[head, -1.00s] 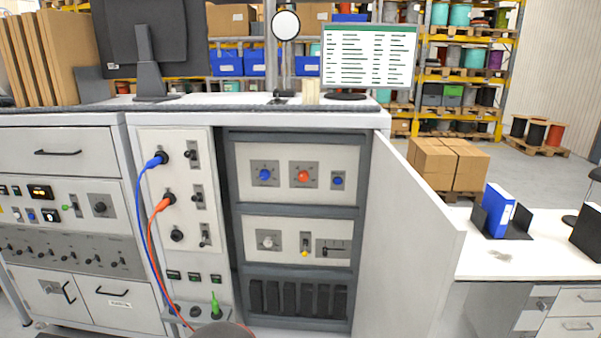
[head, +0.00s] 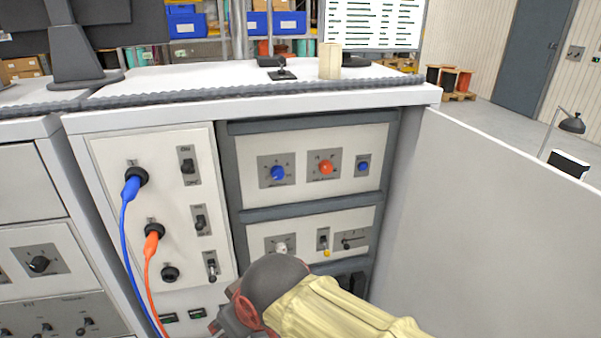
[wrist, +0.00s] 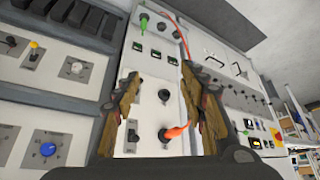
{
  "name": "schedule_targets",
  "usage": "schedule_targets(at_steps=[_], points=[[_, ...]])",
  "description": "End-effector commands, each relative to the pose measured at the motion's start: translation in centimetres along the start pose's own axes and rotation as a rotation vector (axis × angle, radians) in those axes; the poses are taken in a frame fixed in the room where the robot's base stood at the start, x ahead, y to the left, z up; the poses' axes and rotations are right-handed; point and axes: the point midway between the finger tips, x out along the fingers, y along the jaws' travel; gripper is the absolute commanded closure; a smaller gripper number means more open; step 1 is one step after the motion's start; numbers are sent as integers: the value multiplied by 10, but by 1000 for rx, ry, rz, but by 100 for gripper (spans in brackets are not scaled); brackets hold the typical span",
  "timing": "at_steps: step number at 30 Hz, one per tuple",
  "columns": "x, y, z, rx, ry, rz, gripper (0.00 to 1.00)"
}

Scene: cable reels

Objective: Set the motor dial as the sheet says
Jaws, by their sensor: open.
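The upper panel in the open cabinet bay carries a blue dial (head: 278,173), a red dial (head: 325,167) and a small blue button (head: 363,166). The panel below has a white dial (head: 281,247), a yellow-tipped lever (head: 326,250) and a slider (head: 350,238). Their labels are too small to read, so I cannot tell which is the motor dial. The white dial (wrist: 75,67) and a blue dial (wrist: 47,149) also show in the wrist view. My gripper (wrist: 160,105) is open and empty, facing the neighbouring socket panel. A screen (head: 372,24) shows unreadable lines of text.
Blue (head: 132,185) and orange (head: 153,240) cables hang from sockets left of the bay. An open white door (head: 510,225) stands at its right. A small beige block (head: 330,60) and a joystick (head: 283,70) are on the cabinet top.

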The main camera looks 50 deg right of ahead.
Motion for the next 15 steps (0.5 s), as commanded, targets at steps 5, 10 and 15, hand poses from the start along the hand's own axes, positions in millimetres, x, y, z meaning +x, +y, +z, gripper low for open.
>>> schedule_targets(at_steps=[5,10,15], points=[[22,46,-94,12,113,71,51],[60,114,-165,6,251,170,51],[91,187,-201,-14,386,289,51]])
